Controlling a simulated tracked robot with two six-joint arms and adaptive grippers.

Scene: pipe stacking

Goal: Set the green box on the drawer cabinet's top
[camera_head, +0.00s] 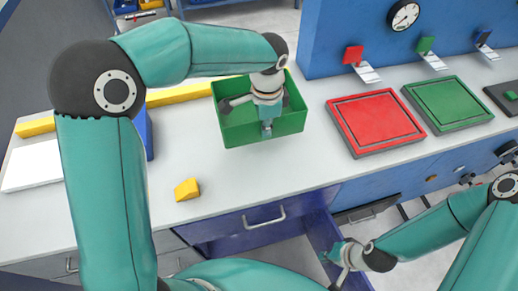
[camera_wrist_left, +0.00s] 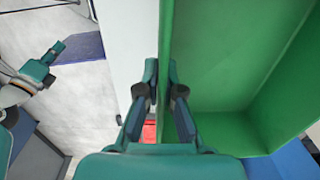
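The green box (camera_head: 240,128) is an open-topped bin over the light grey worktop, left of the red pad; I cannot tell whether its base touches the surface. My left gripper (camera_head: 267,130) points down at its near wall. In the left wrist view the fingers (camera_wrist_left: 162,75) lie on either side of the box's wall and close on it; the box interior (camera_wrist_left: 225,70) looks empty. The drawer cabinet (camera_head: 225,224) is blue, beneath the worktop, with a drawer pulled open. My right gripper (camera_head: 335,254) is at the open drawer's side wall; its finger opening is unclear.
A red pad (camera_head: 375,122) and a green pad (camera_head: 447,104) lie right of the box. A small yellow block (camera_head: 187,189) is on the near worktop. A yellow bar (camera_head: 180,94) lies behind the box's left side. A blue panel with a clock (camera_head: 404,15) stands behind.

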